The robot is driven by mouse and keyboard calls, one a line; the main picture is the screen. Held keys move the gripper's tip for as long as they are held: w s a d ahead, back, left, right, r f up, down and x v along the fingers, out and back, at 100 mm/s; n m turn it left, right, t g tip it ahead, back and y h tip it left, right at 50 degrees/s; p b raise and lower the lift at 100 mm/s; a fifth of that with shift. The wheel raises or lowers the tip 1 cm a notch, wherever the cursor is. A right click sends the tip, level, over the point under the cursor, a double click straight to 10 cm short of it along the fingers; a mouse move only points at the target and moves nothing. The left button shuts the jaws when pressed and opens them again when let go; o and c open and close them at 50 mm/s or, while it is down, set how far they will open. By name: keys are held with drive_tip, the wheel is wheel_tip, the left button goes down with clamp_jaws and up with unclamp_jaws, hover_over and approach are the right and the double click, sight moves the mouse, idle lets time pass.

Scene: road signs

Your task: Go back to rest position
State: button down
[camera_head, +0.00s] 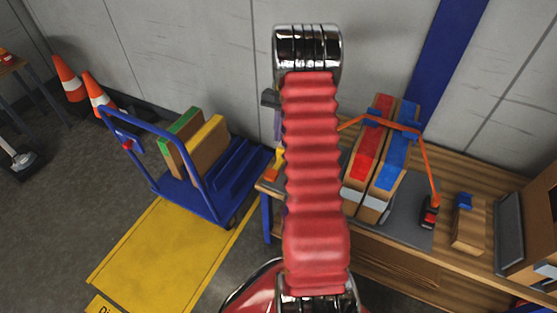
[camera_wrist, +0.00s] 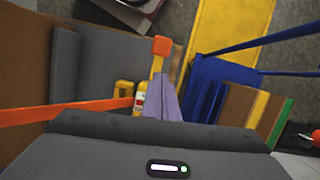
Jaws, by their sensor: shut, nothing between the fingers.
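My gripper (camera_wrist: 161,88) shows in the wrist view as two purple-grey fingers closed together, with nothing between them. In the head view, my gripper (camera_head: 277,126) is mostly hidden behind my red arm, and only part of it shows at the arm's left side. It is above the left end of the wooden workbench (camera_head: 395,255). A yellow and orange object (camera_wrist: 140,98) lies below and beside the fingers in the wrist view. I cannot tell exactly what it is.
A blue cart (camera_head: 190,190) carries boxes on the left, by a yellow floor mat (camera_head: 160,265). Red and blue strapped boxes (camera_head: 368,150) stand on the bench, with an orange strap (camera_head: 431,165) beside them. Traffic cones (camera_head: 68,80) stand at the far left. Grey floor is open in front.

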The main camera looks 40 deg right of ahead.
idle(0.4)
drive_tip(key=s+a+r+n+t+h, duration=0.1)
drive_tip(key=s+a+r+n, duration=0.3)
drive_tip(key=a, duration=0.8)
drive_tip(key=s+a+r+n+t, duration=0.3)
drive_tip(key=s+a+r, duration=0.5)
drive_tip(key=a+r, duration=0.4)
drive_tip(key=s+a+r+n+t+h, duration=0.1)
drive_tip(key=s+a+r+n+t, duration=0.1)
drive_tip(key=s+a+r+n, duration=0.4)
drive_tip(key=s+a+r, duration=0.1)
drive_tip(key=a+r, duration=0.2)
drive_tip(key=a, duration=0.4)
drive_tip(key=shift+r+t+h, duration=0.3)
drive_tip(key=shift+t, duration=0.1)
